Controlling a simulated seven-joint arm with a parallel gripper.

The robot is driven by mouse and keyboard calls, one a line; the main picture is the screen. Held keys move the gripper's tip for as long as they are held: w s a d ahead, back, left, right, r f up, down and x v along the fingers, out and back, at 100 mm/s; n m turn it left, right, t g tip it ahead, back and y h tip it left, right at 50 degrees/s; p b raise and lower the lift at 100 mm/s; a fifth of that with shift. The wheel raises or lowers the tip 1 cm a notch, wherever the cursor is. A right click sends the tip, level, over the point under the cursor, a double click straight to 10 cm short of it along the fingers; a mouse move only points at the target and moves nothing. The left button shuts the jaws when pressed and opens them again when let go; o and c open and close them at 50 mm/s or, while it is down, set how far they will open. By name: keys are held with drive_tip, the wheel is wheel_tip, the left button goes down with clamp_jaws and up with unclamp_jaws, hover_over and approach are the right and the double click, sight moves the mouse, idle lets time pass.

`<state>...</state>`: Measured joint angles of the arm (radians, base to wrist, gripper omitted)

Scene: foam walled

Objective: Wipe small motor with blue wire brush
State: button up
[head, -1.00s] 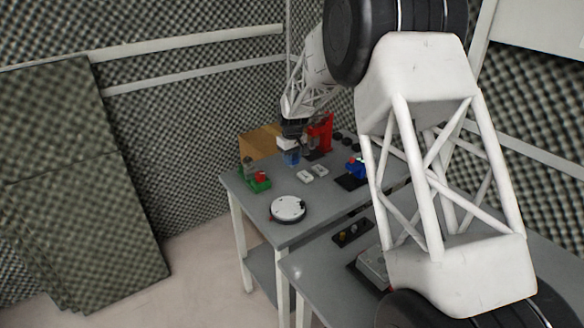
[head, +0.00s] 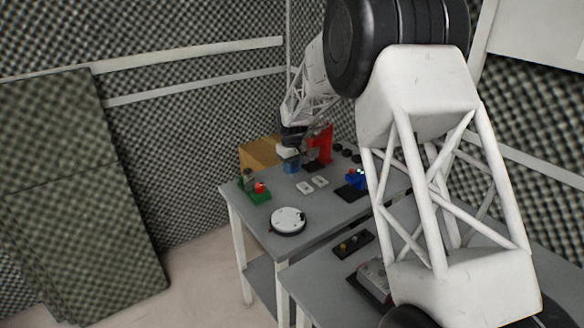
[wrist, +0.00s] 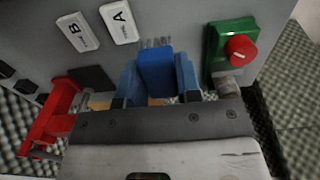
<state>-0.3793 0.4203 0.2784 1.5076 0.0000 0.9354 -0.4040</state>
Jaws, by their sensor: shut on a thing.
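My gripper (wrist: 157,80) is shut on the blue wire brush (wrist: 156,68). The brush's blue block sits between the two bluish fingers, and its grey bristles (wrist: 155,43) stick out past the fingertips. In the head view my gripper (head: 289,156) is over the back part of the grey table, with the blue brush (head: 291,167) below it. A green base with a red knob (wrist: 240,48) lies to the right in the wrist view, apart from the brush. A grey cylinder (wrist: 229,87) is beside it, possibly the small motor; I cannot tell for sure.
A red stand (head: 322,146) is close to my gripper. A white round disc (head: 288,220), a blue item (head: 356,178) and a wooden box (head: 258,153) are around. Bare table shows between them.

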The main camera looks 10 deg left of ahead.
drive_tip(key=a+r, duration=0.3)
drive_tip(key=a, duration=0.5)
drive_tip(key=a+r, duration=0.3)
drive_tip(key=a, duration=0.5)
drive_tip(key=shift+w, duration=0.35)
drive_tip(key=shift+a+r, duration=0.1)
